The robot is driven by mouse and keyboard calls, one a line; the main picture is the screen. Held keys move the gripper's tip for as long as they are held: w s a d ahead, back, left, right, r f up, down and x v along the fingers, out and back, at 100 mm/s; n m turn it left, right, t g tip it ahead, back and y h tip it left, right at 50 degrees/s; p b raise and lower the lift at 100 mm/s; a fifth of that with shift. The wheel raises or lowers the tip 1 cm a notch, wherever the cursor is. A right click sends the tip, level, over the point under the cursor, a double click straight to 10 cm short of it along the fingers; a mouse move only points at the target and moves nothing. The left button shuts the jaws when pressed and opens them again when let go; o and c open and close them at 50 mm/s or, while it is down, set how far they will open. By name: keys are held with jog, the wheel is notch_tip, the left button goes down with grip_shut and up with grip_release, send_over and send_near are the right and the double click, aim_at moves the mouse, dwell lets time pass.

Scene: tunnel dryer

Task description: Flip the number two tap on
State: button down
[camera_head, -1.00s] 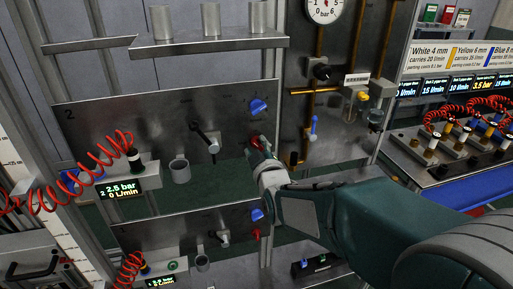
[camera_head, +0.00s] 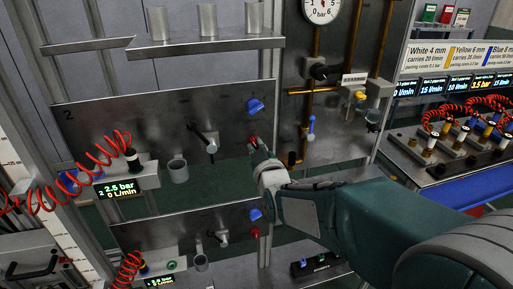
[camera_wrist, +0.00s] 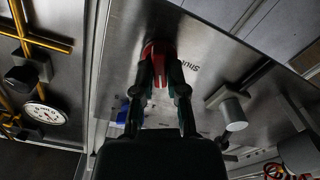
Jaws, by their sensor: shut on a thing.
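The panel marked 2 (camera_head: 100,130) is an upright metal plate on the left of the head view. It carries a blue knob (camera_head: 255,106), a black lever tap (camera_head: 209,141) and a red knob (camera_head: 253,141). My gripper (camera_head: 258,148) is at the panel's right edge, on the red knob. In the wrist view, both fingers (camera_wrist: 161,76) are shut on the red knob (camera_wrist: 158,50), one on each side. The fingers hide part of the knob. The display beside the panel (camera_head: 118,189) reads 2.5 bar and 0 L/min.
A similar lower panel (camera_head: 180,226) has its own blue knob (camera_head: 254,214) and red knob (camera_head: 255,232) just under my arm. A pipe panel with a gauge (camera_head: 322,8) stands to the right. A metal shelf (camera_head: 215,43) with cups is above.

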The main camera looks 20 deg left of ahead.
jog(key=m, duration=0.5)
jog(key=shift+f, duration=0.1)
dwell(0.5)
jog(key=c, duration=0.8)
grip_release()
jog(key=shift+o, duration=0.6)
jog(key=shift+w+a, duration=0.15)
jog(key=shift+s+d, duration=0.3)
jog(key=shift+s, duration=0.05)
jog(key=v, duration=1.1)
